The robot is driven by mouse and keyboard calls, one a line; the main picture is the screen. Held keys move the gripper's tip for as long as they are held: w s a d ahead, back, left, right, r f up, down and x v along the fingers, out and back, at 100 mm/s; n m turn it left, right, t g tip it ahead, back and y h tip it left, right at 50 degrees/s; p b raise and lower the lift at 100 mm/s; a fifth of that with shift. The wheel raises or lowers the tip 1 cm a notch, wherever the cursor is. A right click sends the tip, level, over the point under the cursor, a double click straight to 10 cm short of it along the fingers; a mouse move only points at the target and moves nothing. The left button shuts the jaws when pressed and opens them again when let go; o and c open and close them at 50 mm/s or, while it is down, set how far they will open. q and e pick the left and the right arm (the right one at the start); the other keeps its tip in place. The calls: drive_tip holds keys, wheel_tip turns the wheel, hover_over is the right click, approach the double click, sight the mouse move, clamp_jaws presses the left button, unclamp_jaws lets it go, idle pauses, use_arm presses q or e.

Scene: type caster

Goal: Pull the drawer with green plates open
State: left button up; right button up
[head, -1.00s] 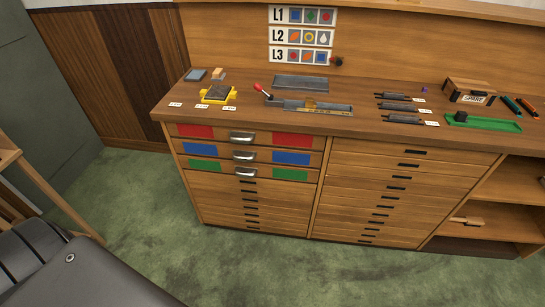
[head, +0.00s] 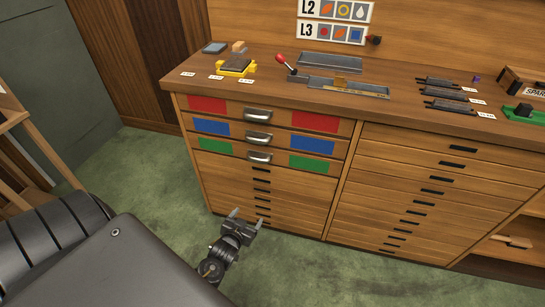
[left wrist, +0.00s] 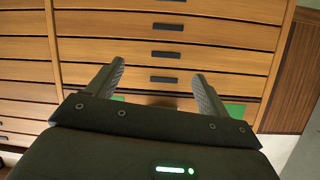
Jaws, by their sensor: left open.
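The drawer with green plates (head: 235,153) is the third one down in the left column of the wooden cabinet. It is shut, with a silver cup handle (head: 259,157) between two green plates. My left gripper (head: 246,218) is open and empty, in front of the lower drawers, below and apart from that handle. In the left wrist view, its two fingers (left wrist: 158,68) are spread before plain drawer fronts. Parts of a green plate (left wrist: 234,110) show beside a finger there; the handle is mostly hidden behind my gripper. My right gripper is not in view.
Shut drawers with red plates (head: 207,105) and blue plates (head: 211,127) lie just above, each with a silver handle. The countertop (head: 240,92) overhangs them and holds a red-knobbed lever (head: 281,59) and small trays. Green floor (head: 150,170) before the cabinet is clear.

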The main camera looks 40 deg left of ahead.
sight(257, 160)
use_arm(q)
drive_tip(key=w+a+r+n+t+y+b, duration=0.1)
drive_tip(key=w+r+t, duration=0.1)
drive_tip(key=r, duration=0.5)
drive_tip(key=w+a+r+n+t+y+b, duration=0.1)
drive_tip(key=w+a+r+t+b, duration=0.1)
drive_tip(key=r, duration=0.5)
drive_tip(key=x, duration=0.9)
drive_tip(key=shift+w+d+f+b, duration=0.2)
drive_tip(key=shift+w+f+b, duration=0.05)
drive_tip(key=shift+f+b, duration=0.15)
drive_tip(key=shift+w+a, duration=0.2)
drive_tip(key=shift+w, duration=0.25)
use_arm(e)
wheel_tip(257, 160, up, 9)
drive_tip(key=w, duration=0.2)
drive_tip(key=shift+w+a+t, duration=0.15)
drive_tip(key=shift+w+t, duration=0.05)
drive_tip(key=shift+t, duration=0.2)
